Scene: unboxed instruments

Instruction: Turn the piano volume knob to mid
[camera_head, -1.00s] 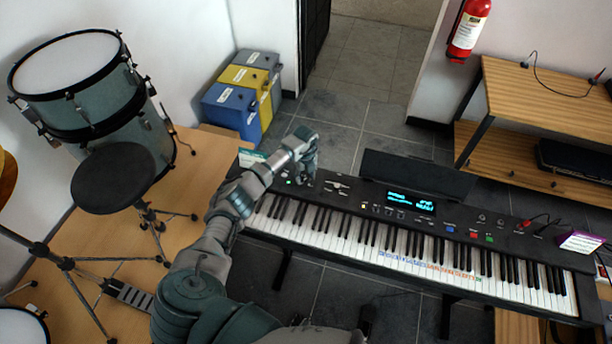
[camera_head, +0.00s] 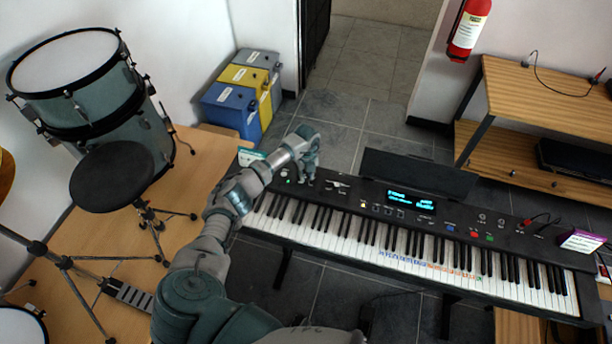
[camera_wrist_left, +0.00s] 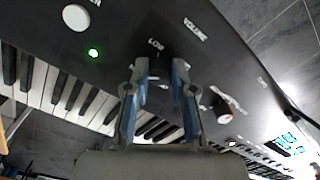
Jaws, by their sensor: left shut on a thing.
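The black electronic piano (camera_head: 330,196) stands across the middle of the head view. My left gripper (camera_head: 304,180) points down onto the left end of its control panel. In the left wrist view, my left gripper's two fingers (camera_wrist_left: 160,82) are closed around the dark volume knob (camera_wrist_left: 161,68), which is mostly hidden between the fingertips. White VOLUME and LOW labels show just beyond the fingertips. The knob's pointer is too small and covered to read. My right gripper is not in view.
A white round button (camera_wrist_left: 76,17) and a lit green light lie left of the fingers, and a red-and-white control (camera_wrist_left: 222,110) lies close on the right. The piano's music stand (camera_head: 418,176) rises behind the panel. Drums (camera_head: 85,95) stand at the left.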

